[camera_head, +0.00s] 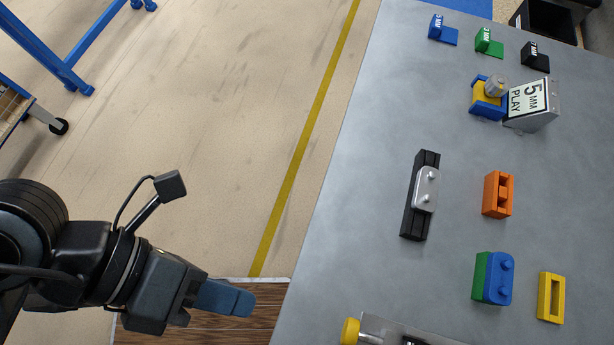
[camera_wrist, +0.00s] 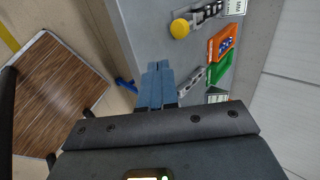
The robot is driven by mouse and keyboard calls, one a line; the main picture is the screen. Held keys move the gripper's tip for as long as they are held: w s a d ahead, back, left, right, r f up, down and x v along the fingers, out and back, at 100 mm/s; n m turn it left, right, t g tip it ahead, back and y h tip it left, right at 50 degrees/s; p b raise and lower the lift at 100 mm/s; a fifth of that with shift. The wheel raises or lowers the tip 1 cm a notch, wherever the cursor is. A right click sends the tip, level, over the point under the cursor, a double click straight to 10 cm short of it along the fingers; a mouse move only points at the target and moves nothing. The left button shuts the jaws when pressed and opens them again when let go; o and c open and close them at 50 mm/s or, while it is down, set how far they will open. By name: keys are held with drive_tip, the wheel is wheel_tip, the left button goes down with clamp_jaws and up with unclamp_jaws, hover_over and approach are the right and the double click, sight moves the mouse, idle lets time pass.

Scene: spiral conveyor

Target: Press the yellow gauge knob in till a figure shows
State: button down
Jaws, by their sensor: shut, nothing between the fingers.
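The round yellow knob (camera_head: 350,331) sticks out from the left end of a grey metal gauge body (camera_head: 400,331) at the near edge of the grey table, partly cut off by the frame's bottom. In the wrist view the yellow knob (camera_wrist: 180,28) shows beyond and to the right of my fingertips. My gripper (camera_head: 247,302) is off the table's left side, to the left of the knob and apart from it. Its blue fingers (camera_wrist: 158,68) are shut together and empty. No figure on the gauge is readable.
The grey table (camera_head: 380,80) carries a black rail with a metal plate (camera_head: 425,190), an orange block (camera_head: 497,195), a blue-green block (camera_head: 493,278), a yellow frame (camera_head: 551,297) and a "5 MM PLAY" sign (camera_head: 530,102). Open floor (camera_head: 200,120) lies left of the table.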

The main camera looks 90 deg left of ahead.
sight(343, 330)
drive_tip(key=shift+f, duration=0.1)
drive_tip(key=b+x, duration=0.3)
drive_tip(key=x, duration=0.7)
drive_tip(key=w, duration=0.1)
drive_tip(key=w+d, duration=0.1)
drive_tip(key=w, duration=0.1)
drive_tip(key=shift+w+d, duration=0.2)
drive_tip(key=shift+w, duration=0.2)
